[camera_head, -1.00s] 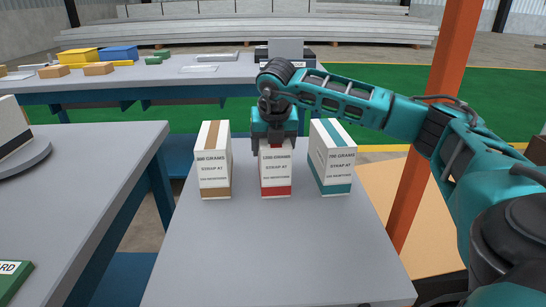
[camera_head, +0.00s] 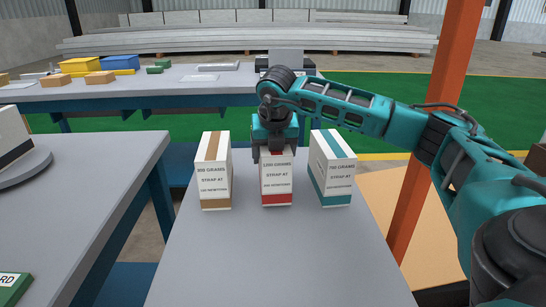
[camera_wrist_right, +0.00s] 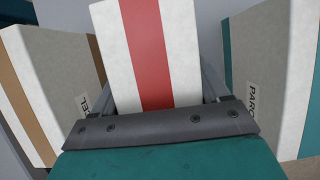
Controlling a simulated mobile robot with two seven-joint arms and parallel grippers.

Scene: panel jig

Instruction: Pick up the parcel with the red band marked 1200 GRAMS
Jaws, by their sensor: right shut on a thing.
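The parcel with the red band (camera_head: 277,182) is a white upright box. Its front label is small, reads 1200 GRAMS and is partly covered at the top. It stands between two similar parcels on the grey table (camera_head: 270,255). My right gripper (camera_head: 274,148) reaches down over its top and is shut on it. In the right wrist view the red-banded parcel (camera_wrist_right: 183,50) sits between the fingers (camera_wrist_right: 163,98). I cannot tell whether its base touches the table. My left gripper is not in view.
A brown-banded parcel (camera_head: 214,178) stands close on the left, marked 900 or 800 GRAMS. A teal-banded parcel (camera_head: 335,175), marked 700 GRAMS, stands close on the right. An orange post (camera_head: 437,130) rises behind my arm. The table's front is clear.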

